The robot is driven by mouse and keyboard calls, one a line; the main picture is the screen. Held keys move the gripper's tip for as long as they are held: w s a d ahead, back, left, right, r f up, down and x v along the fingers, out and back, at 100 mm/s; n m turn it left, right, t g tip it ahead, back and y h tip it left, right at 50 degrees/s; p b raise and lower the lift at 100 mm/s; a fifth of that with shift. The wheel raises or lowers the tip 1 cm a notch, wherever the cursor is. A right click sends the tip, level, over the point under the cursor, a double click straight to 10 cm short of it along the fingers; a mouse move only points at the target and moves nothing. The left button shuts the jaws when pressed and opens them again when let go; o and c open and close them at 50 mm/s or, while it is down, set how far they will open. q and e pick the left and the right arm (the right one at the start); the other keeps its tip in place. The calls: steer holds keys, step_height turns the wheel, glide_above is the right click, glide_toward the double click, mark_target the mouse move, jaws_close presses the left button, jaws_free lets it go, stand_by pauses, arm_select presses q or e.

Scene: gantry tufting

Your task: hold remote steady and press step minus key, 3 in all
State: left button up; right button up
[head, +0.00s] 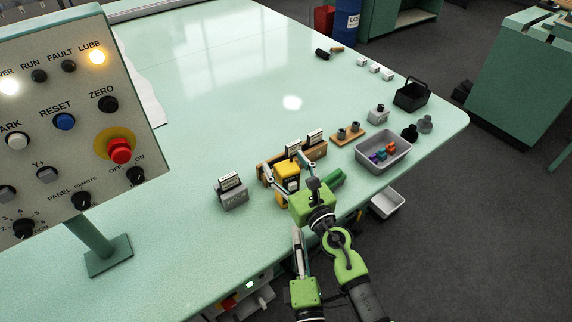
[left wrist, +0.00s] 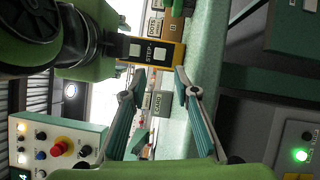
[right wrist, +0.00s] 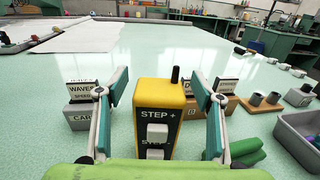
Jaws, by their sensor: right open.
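The yellow remote (head: 288,172) stands upright by the front edge of the table, its black face towards me. In the right wrist view the remote (right wrist: 163,92) has a STEP + key (right wrist: 157,132) above the step minus key (right wrist: 155,154). My right gripper (right wrist: 158,84) is open, with one finger either side of the remote and gaps between. My left gripper (head: 300,236) is below and in front of the remote. In the left wrist view its fingertips (left wrist: 159,78) are apart and empty, close to the remote (left wrist: 156,53), which is partly hidden by my right arm.
A grey card box (head: 234,195) stands left of the remote, and wooden card holders (head: 314,150) stand behind it. A grey bin (head: 384,152) with coloured pieces is to the right, near a black basket (head: 411,95). A control panel (head: 70,125) fills the left. The middle table is clear.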

steer(key=c, duration=1.4)
arm_select(q)
jaws_close()
arm_select(e)
steer(key=shift+c, duration=0.2)
